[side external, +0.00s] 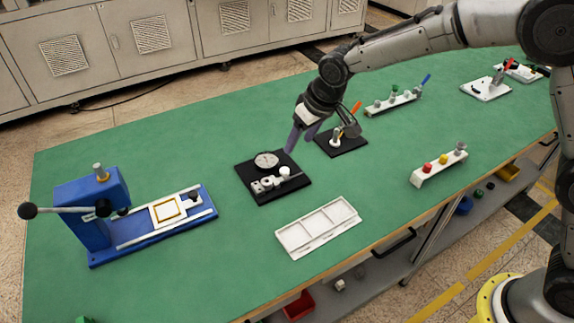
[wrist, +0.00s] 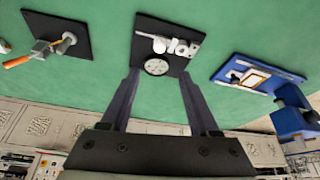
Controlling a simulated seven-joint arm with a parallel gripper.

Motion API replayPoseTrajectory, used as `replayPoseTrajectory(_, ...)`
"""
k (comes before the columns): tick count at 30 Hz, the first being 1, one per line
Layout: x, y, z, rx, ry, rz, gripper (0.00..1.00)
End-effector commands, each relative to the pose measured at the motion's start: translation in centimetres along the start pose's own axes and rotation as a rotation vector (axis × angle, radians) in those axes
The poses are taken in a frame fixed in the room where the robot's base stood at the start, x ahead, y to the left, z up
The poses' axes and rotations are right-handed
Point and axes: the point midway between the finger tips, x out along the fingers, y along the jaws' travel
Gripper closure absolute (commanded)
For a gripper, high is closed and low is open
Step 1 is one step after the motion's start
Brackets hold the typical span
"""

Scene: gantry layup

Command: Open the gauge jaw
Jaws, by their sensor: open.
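The gauge sits on a black square base (side external: 252,192) on the green table, with a round dial (side external: 266,160) at its back. Small pale jaw blocks (side external: 266,184) and a white round knob (side external: 285,171) stand in front of the dial. I cannot tell whether the jaw is open. My gripper (side external: 300,143) is open and empty, above and behind the right side of the gauge. In the wrist view, the dial (wrist: 156,67) shows between the spread fingers of my gripper (wrist: 159,75), with the jaw blocks beyond them.
A blue lever press (side external: 85,215) stands left of the gauge. A white compartment tray (side external: 318,228) lies in front. A black base with an orange-handled clamp (side external: 341,143) is close on the right. Knob racks stand farther right. Bare green table surrounds the gauge.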

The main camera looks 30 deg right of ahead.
Motion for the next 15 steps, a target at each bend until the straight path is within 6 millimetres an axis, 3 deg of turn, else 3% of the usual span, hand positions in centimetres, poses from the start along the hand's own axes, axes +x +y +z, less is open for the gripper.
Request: replayPoseTrajectory(15, 9.7, 0.1, 0.1, 0.0, -0.003, 0.001, 0.38)
